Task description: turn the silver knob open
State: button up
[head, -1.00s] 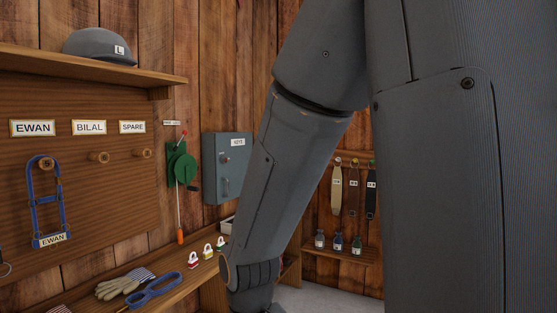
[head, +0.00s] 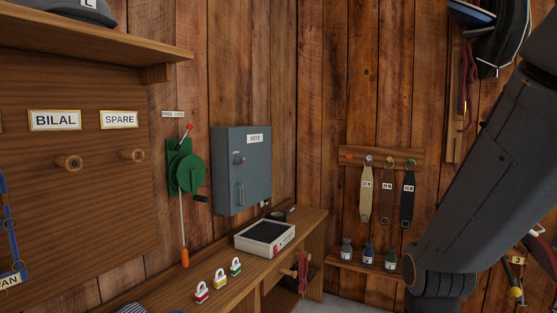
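A blue-grey wall cabinet (head: 228,175) labelled KEYS is shut on the plank wall, left of the middle. On its door is a small round knob (head: 239,159) that looks silvery with a reddish tint, above an upright bar handle (head: 240,195). Whether this is the task's silver knob I cannot tell for sure; the knob's turn position is too small to read. My arm comes down at the right side, well away from the cabinet. My gripper is out of view below the frame.
A bench below the cabinet holds a white-framed box (head: 265,237) and several small padlocks (head: 219,285). A green crank winch (head: 186,170) hangs left of the cabinet. A strap rack (head: 385,158) and a bottle shelf (head: 366,265) are at right. The space before the cabinet looks clear.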

aim_at(238, 160)
jog(key=z, duration=0.15)
jog(key=i, duration=0.7)
jog(key=u, duration=0.5)
jog(key=i, duration=0.75)
jog(key=u, duration=0.6)
